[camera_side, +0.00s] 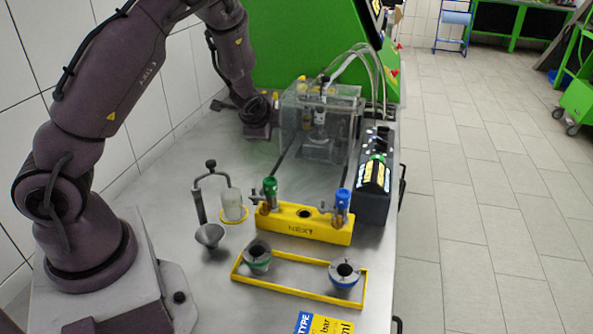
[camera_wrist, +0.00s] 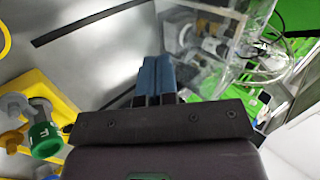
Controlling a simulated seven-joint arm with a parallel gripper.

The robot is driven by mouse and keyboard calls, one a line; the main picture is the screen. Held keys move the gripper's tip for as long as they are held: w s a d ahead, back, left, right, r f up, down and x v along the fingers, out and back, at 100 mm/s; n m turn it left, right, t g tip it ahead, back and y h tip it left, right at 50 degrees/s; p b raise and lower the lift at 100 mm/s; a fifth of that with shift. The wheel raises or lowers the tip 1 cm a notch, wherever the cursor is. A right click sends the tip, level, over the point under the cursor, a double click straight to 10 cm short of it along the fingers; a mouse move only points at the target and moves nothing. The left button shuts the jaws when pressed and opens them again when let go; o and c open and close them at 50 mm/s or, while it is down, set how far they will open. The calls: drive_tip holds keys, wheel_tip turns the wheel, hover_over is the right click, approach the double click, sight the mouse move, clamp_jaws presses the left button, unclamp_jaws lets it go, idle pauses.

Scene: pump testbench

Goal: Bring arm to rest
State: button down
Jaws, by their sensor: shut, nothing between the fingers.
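My gripper shows in the wrist view with its two blue fingers (camera_wrist: 155,78) pressed together and nothing between them. In the side view my arm reaches over the back of the metal table, and its end hangs near the left side of the clear box (camera_side: 318,115). The fingertips are hard to make out there. In the wrist view the clear box (camera_wrist: 205,50) is just right of and beyond the fingers, apart from them as far as I can tell.
A yellow holder (camera_side: 305,224) carries a green-topped part (camera_side: 270,190) and a blue-topped part (camera_side: 342,198). A yellow frame (camera_side: 300,290) with two grey cups lies in front. A black device (camera_side: 374,175) stands right of the clear box.

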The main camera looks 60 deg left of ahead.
drive_tip(key=s+d+r+n+g+h, duration=0.2)
drive_tip(key=s+d+n, duration=0.2)
drive_tip(key=d, duration=0.3)
drive_tip(key=s+d+r+n+g+h, duration=0.2)
drive_tip(key=s+d+r+n+h, duration=0.1)
drive_tip(key=s+d, duration=0.25)
drive_tip(key=s+d+r+t, duration=0.2)
drive_tip(key=s+d+r, duration=0.3)
drive_tip(key=r, duration=0.2)
drive_tip(key=s+d+r+t+h, duration=0.1)
drive_tip(key=s+d+r+t, duration=0.1)
drive_tip(key=s+d+r, duration=0.3)
wheel_tip(320, 180, up, 3)
drive_tip(key=shift+d+f+n, duration=0.1)
drive_tip(key=shift+d+n, duration=0.2)
drive_tip(key=shift+d, duration=0.05)
